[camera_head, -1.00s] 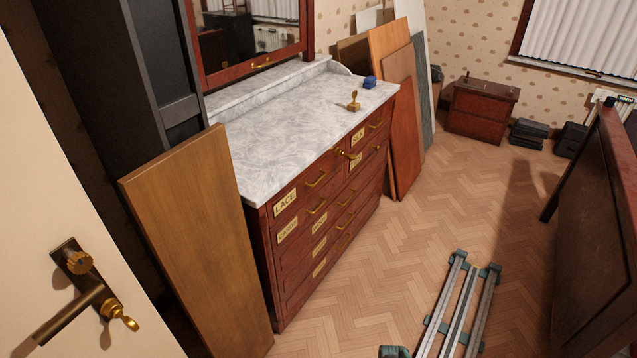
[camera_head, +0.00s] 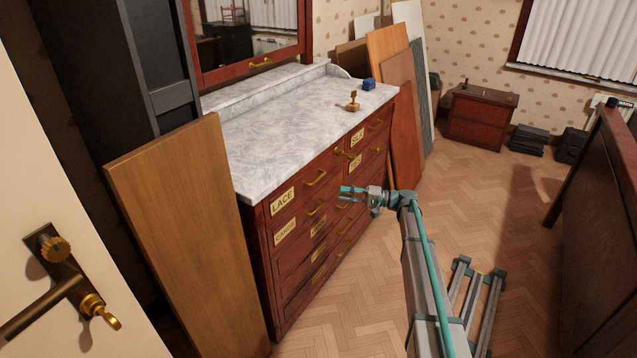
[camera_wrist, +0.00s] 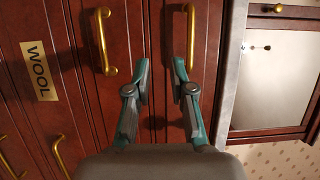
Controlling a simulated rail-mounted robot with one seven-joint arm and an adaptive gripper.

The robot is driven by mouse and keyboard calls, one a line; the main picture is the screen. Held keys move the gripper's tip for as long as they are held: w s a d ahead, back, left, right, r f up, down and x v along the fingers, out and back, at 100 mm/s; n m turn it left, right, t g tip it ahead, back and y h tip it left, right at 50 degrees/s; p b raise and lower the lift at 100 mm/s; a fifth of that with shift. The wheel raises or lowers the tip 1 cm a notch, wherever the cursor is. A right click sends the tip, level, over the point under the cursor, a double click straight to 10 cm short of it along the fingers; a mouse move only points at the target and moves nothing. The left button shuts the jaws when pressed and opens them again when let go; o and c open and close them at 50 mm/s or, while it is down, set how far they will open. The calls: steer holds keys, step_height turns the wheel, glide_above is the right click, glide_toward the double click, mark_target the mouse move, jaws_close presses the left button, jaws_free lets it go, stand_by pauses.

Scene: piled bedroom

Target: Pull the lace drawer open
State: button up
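The lace drawer (camera_head: 297,190) is the top left drawer of the dark red dresser, flush with its front. It carries a LACE label (camera_head: 283,201) and a brass handle (camera_head: 316,178). My gripper (camera_head: 345,192) is raised in front of the dresser, right of that handle in the head view. In the wrist view my gripper (camera_wrist: 162,68) is open and empty, facing the drawer fronts. Its right finger overlaps the lower end of a brass handle (camera_wrist: 190,35) near the marble edge; contact cannot be told. Another handle (camera_wrist: 105,40) lies left of the fingers.
The marble top (camera_head: 290,125) holds a brass stamp-like object (camera_head: 352,103) and a small blue object (camera_head: 369,84). A wooden board (camera_head: 185,230) leans by the dresser's left end; panels (camera_head: 403,115) lean at its right.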

mark_target(318, 179)
steer(key=shift+n+y, duration=0.4)
steer(key=shift+y, duration=0.5)
steer(key=a+r, duration=0.1)
steer(key=a, duration=0.2)
steer(key=w+a+r+p, duration=0.1)
steer(key=a+r, duration=0.1)
steer(key=a, duration=0.1)
steer(key=a+r, duration=0.2)
steer(key=a, duration=0.2)
steer(key=shift+w+a, duration=0.1)
steer(key=shift+w, duration=0.3)
steer(key=shift+c, duration=0.2)
jaws_close()
